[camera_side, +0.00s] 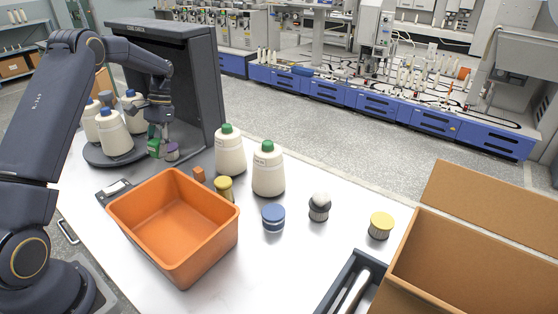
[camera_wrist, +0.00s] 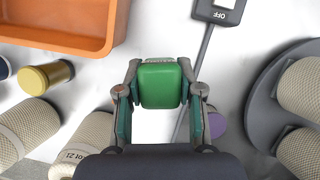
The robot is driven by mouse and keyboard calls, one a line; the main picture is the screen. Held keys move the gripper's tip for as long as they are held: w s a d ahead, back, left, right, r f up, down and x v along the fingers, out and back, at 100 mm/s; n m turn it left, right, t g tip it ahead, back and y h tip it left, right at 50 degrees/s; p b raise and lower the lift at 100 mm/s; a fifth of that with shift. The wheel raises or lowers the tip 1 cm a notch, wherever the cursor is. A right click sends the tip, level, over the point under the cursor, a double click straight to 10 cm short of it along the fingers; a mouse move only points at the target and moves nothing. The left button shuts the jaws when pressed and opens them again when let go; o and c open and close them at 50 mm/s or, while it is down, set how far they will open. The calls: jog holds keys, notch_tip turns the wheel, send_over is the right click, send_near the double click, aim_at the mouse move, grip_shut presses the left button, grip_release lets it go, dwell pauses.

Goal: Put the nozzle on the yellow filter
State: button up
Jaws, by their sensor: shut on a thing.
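My gripper (camera_side: 160,146) is at the left, low by the round dark stand. It is shut on a green block-like piece (camera_wrist: 160,85), which also shows in the side view (camera_side: 153,148). I cannot tell whether this piece is the nozzle. The yellow filter (camera_side: 381,226), a short cylinder with a yellow top and greyish side, stands upright on the table at the right, far from my gripper. It is not in the wrist view. A purple-topped piece (camera_side: 172,151) is just right of my gripper; in the wrist view (camera_wrist: 217,124) the right finger partly hides it.
An orange bin (camera_side: 205,262) lies between my gripper and the yellow filter. A cardboard box (camera_side: 450,255) is at the right.

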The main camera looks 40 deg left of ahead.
notch_tip(320, 180, up, 11)
jog(key=shift+r, duration=0.2)
jog(key=w+d+f+m+t+y, duration=0.1)
jog(key=w+d+m+y, duration=0.1)
jog(key=w+d+m, duration=0.35)
jog(key=w+d+m+t+y, duration=0.2)
jog(key=w+d+m, duration=0.1)
jog(key=d+m, duration=0.55)
jog(key=w+d+f+m+t+y, duration=0.1)
jog(key=w+d+m+y, duration=0.1)
jog(key=w+d+m, duration=0.4)
jog(key=s+d+r+m+t+h, duration=0.1)
jog(key=s+d+m+t+h, duration=0.15)
jog(key=d+m, duration=1.15)
jog(key=s+d+r+m+t+h, duration=0.1)
jog(key=s+d+m+t+h, duration=0.2)
jog(key=d+m, duration=1.15)
jog(key=n+g+h, duration=0.1)
jog(key=n, duration=0.5)
send_near(387, 218)
jog(key=shift+w+d+f+m, duration=0.15)
jog(key=shift+w+f+m, duration=0.2)
jog(key=shift+w+f, duration=0.55)
jog(key=shift+w+d+f, duration=0.1)
jog(key=shift+w+f, duration=0.1)
jog(key=shift+f, duration=0.1)
jog(key=shift+w+f, duration=0.15)
jog(key=shift+f, duration=1.55)
